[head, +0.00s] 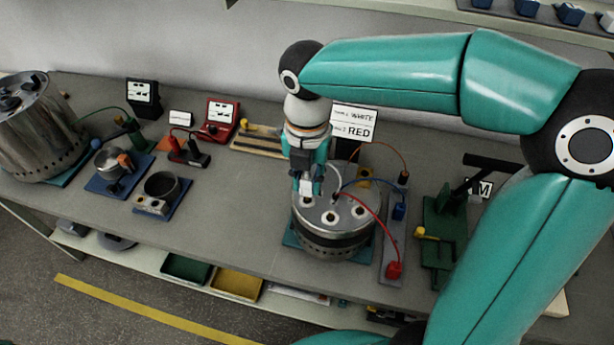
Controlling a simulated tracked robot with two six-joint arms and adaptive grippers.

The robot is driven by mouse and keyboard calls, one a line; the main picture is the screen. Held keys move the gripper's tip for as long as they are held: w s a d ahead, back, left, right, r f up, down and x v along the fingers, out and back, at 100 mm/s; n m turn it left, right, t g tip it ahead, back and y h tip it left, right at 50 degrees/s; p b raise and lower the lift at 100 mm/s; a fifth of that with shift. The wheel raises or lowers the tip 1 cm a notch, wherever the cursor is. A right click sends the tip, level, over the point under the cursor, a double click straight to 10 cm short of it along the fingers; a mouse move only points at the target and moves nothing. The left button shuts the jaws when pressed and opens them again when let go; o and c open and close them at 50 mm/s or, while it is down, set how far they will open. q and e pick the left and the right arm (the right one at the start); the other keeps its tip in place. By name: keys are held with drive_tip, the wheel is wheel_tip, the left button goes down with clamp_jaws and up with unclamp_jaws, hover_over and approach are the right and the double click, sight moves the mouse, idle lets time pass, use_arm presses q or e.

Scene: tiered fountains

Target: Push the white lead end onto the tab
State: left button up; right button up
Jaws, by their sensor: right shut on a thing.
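My right gripper (309,188) is over the left part of the lid of a round metal drum (333,237). It is shut on a small white piece, the white lead end (306,187), and points down. A pale lead curves up beside the gripper. Several white round spots with dark centres, one of them a front spot (330,217), show on the lid. I cannot tell which of them carries the tab, or whether the white end touches one. A red lead (372,217) runs from the lid to a red block (394,270). My left gripper is out of view.
A grey strip right of the drum holds a blue block (399,211) and a dark post (403,178). A sign (354,121) reading WHITE and RED stands behind. A green clamp stand (440,235) is at right. Meters, small pots and a big drum stand left.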

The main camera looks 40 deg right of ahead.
sight(308, 176)
drive_tip(key=shift+f+b, duration=0.95)
drive_tip(key=shift+f, duration=0.45)
drive_tip(key=shift+r, duration=0.15)
drive_tip(key=shift+r+p, duration=1.05)
drive_tip(key=shift+p, duration=0.05)
drive_tip(key=shift+p, duration=0.3)
idle(1.0)
drive_tip(key=shift+f+b, duration=0.85)
drive_tip(key=shift+f, duration=0.3)
drive_tip(key=o, duration=0.9)
drive_tip(key=shift+r, duration=0.1)
wheel_tip(308, 176, up, 12)
drive_tip(key=shift+f, duration=0.15)
